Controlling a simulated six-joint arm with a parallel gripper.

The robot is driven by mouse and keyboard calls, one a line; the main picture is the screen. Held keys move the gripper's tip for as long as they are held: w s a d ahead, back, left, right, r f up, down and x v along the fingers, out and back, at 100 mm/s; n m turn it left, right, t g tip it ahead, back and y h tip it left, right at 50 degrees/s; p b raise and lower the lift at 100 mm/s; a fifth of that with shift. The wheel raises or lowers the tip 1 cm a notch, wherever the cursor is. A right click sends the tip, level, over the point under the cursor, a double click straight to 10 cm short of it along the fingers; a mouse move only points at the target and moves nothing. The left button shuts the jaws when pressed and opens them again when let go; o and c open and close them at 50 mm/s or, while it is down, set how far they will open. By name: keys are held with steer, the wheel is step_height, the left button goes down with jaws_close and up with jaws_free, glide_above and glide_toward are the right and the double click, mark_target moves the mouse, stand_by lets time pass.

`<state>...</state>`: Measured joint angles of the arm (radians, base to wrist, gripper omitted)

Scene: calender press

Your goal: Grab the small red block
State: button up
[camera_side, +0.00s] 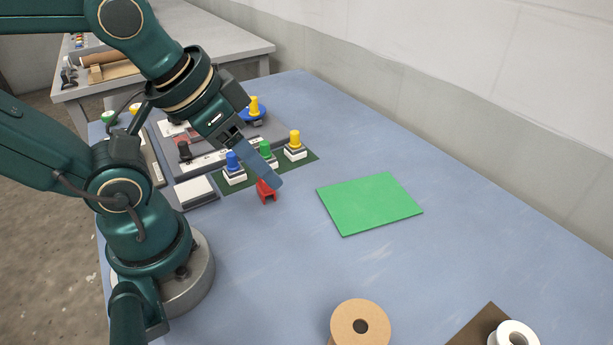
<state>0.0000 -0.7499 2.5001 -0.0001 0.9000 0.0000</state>
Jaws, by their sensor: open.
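The small red block (267,194) is on the blue table, left of the green square mat. My gripper (274,184) comes down from the upper left, with its flat blue-grey finger over the block's upper right side. That finger hides part of the block. Only one finger shows clearly, and I cannot tell whether it touches the block. My gripper is open.
Blue (233,163), green (265,150) and yellow (294,140) knobs on white bases stand just behind the block. The green mat (369,203) lies flat to the right. A cardboard roll (345,325) and a white roll (517,335) are at the front. The table (270,270) between is clear.

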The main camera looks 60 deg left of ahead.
steer(key=shift+o, duration=0.6)
